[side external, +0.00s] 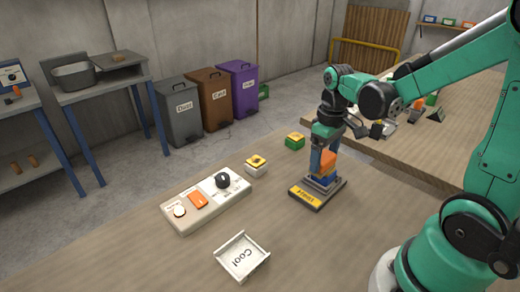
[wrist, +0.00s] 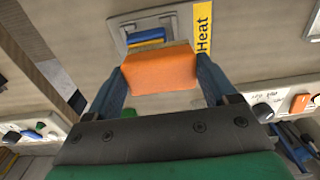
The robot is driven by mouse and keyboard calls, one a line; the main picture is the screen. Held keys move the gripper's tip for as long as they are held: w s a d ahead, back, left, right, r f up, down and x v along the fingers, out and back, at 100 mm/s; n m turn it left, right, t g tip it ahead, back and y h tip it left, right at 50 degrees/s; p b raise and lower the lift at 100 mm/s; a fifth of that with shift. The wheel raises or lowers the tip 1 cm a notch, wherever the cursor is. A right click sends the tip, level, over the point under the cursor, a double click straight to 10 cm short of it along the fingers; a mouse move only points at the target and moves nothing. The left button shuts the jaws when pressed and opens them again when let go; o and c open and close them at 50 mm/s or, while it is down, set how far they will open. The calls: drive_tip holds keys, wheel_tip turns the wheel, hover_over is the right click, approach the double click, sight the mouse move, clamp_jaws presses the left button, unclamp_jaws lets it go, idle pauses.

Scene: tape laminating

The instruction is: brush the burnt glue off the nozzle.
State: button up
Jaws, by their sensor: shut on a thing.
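In the wrist view the orange block (wrist: 160,71) sits between the two blue fingers of my gripper (wrist: 162,80). It is over a grey plate with a yellow "Heat" label (side external: 305,195). A blue part (side external: 325,182) stands on the plate below the block; it also shows in the wrist view (wrist: 147,37). I cannot tell whether block and blue part touch. I cannot pick out the nozzle or any burnt glue.
A control panel (side external: 190,218) with a white knob, orange switch and black dial lies left of the plate. A white "Cool" tray (side external: 242,257) is at the front. Bare bench lies between.

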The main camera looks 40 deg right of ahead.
drive_tip(key=d, duration=0.3)
drive_tip(key=shift+d, duration=0.15)
wheel_tip(320, 180, up, 8)
idle(0.5)
drive_tip(key=shift+r, duration=0.1)
idle(0.3)
